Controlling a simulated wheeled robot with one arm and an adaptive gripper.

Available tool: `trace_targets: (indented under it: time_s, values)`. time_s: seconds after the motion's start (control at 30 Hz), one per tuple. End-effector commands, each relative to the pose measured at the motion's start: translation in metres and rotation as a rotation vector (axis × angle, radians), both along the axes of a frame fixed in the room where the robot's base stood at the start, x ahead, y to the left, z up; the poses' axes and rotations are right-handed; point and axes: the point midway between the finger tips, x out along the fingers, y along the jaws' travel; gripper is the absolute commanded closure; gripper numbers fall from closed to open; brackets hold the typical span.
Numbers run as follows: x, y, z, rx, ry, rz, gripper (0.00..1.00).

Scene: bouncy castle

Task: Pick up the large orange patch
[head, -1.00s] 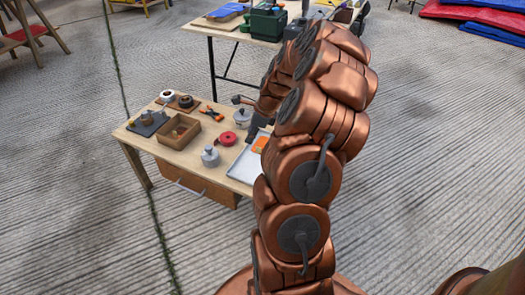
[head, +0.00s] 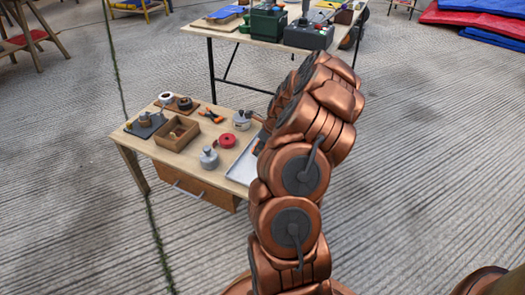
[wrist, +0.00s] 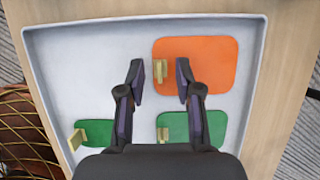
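In the wrist view, the large orange patch (wrist: 215,65) lies flat in the upper right of a pale tray (wrist: 75,70). A small tan tab (wrist: 160,72) stands at its left edge. My gripper (wrist: 160,82) is open above the tray, one finger to each side of this tab. The right finger overlaps the orange patch in the picture; the left finger is over bare tray. I cannot tell the height of the fingertips above the patch. In the head view my arm hides the gripper and the patch, and only part of the tray (head: 243,168) shows.
Two green patches with tan tabs, one at the lower left (wrist: 98,131) and one at the lower right (wrist: 205,127), lie in the tray. On the wooden table (head: 140,138) stand a wooden box (head: 177,133), a red roll (head: 227,140) and grey canisters (head: 209,158). Another table stands behind.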

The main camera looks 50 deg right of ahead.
Motion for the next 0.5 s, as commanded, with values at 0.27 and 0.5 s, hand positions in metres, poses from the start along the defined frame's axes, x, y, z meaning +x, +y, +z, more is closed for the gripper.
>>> trace_targets:
  time_s: [0.27, 0.5]
  values:
    - [0.0024, 0.0007, -0.0066, 0.000, 0.000, -0.001, 0.66]
    - [0.0022, 0.0009, -0.0066, 0.001, 0.000, -0.001, 0.89]
